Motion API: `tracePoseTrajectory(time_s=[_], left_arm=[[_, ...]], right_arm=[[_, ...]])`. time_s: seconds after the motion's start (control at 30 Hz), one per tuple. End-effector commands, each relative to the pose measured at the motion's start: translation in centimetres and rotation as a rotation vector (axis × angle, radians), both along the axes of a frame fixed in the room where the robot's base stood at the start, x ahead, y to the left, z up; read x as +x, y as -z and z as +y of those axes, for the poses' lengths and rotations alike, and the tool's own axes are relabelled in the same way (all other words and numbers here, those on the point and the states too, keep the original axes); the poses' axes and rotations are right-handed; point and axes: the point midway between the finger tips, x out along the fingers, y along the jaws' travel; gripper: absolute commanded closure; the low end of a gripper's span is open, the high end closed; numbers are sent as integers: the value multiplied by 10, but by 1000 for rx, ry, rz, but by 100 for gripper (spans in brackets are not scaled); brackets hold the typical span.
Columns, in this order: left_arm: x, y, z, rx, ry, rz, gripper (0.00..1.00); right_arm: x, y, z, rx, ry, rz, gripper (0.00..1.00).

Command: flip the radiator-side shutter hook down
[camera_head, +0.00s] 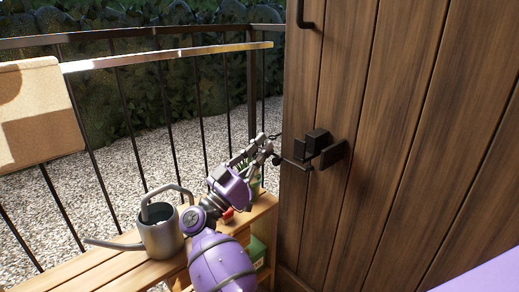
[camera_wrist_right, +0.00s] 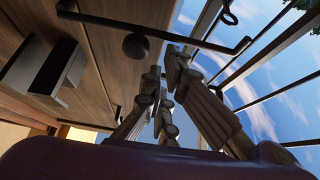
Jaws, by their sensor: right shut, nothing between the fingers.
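The shutter hook is a thin dark rod at the edge of a brown plank shutter (camera_head: 385,120). In the head view the rod (camera_head: 295,163) runs left from a dark block-shaped fitting (camera_head: 318,142). In the right wrist view the rod (camera_wrist_right: 165,34) crosses the top, bent at its right end, with a round dark knob (camera_wrist_right: 136,46) close by. My right gripper (camera_head: 262,145) is shut and empty, its fingertips just left of the rod's end. In the wrist view its fingertips (camera_wrist_right: 165,78) are below the rod; contact cannot be told. My left gripper is not in view.
A grey watering can (camera_head: 160,238) stands on a wooden bench (camera_head: 100,268) left of my right arm. A black railing (camera_head: 165,95) runs behind, with gravel beyond. A dark handle (camera_head: 304,16) is higher on the shutter. A tan panel (camera_head: 38,110) is at left.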

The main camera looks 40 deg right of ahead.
Motion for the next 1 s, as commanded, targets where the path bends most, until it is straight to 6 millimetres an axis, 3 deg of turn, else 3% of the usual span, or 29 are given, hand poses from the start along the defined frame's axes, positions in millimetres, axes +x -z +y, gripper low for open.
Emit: tracePoseTrajectory(time_s=[0.37, 1.0], left_arm=[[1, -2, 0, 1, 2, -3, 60], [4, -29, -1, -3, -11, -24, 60]], right_arm=[[0, 0, 0, 0, -1, 3, 100], [2, 11, 1, -2, -1, 122, 100]])
